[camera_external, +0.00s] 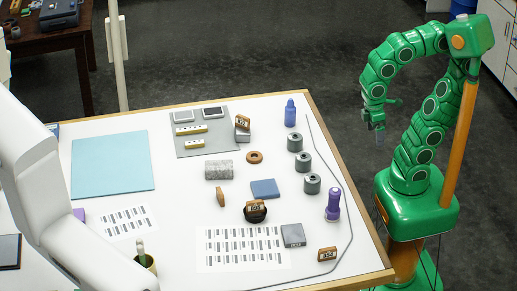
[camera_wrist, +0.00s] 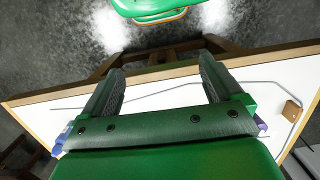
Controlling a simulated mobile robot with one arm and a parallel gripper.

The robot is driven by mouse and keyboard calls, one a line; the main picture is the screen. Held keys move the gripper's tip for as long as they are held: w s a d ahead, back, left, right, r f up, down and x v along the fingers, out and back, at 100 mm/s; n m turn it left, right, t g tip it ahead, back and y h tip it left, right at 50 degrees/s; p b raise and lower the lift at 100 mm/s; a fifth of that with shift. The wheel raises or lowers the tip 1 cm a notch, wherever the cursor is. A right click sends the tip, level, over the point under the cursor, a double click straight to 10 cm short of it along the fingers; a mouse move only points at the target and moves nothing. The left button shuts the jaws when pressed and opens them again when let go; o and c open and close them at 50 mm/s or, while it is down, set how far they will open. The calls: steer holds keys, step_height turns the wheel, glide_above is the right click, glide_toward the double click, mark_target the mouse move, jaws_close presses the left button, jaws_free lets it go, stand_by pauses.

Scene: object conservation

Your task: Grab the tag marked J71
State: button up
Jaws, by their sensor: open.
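Several small brown tags with dark labels are on the white table. One tag (camera_external: 243,122) is by the grey mat, one (camera_external: 256,208) sits on a dark round base, and one (camera_external: 327,254) stands near the front right edge. Another brown piece (camera_external: 220,197) is seen nearly edge-on. The markings are too small to read, so I cannot tell which is J71. My gripper (camera_external: 378,132) is raised beyond the table's right edge, apart from all tags. In the wrist view my gripper (camera_wrist: 161,68) is open and empty; a brown block (camera_wrist: 291,110) shows right.
Grey cylinders (camera_external: 295,143), a blue bottle (camera_external: 290,113) and a purple bottle (camera_external: 333,205) stand along the right side, inside a thin grey cable (camera_external: 337,165). A blue square (camera_external: 264,189) and dark square (camera_external: 293,235) lie mid-table. A white curved structure (camera_external: 50,190) covers the left.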

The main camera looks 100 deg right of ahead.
steer(key=w+a+r+m+t+y, duration=0.1)
steer(key=w+a+m+t+y, duration=0.15)
steer(key=w+a, duration=0.4)
steer(key=w+a+r+m+t+y, duration=0.1)
steer(key=w+a+m+t+y, duration=0.15)
steer(key=w, duration=0.65)
steer(key=w+a+r+m+t+y, duration=0.1)
steer(key=w+a+m, duration=0.2)
steer(key=w+a, duration=0.3)
steer(key=w+r+m+t+y, duration=0.1)
steer(key=w+m+t, duration=0.15)
steer(key=w, duration=0.25)
steer(key=w+r+m+t, duration=0.1)
steer(key=w+r+m, duration=0.1)
steer(key=w+m, duration=0.3)
steer(key=m+t+h, duration=0.6)
steer(key=m, duration=1.3)
glide_above(216, 202)
steer(key=s, duration=0.7)
steer(key=shift+g, duration=0.25)
steer(key=f, duration=1.8)
steer(key=shift+d+f, duration=0.25)
steer(key=shift+f, duration=0.15)
steer(key=shift+x, duration=3.95)
steer(key=shift+s+f, duration=0.1)
steer(key=shift+f, duration=0.05)
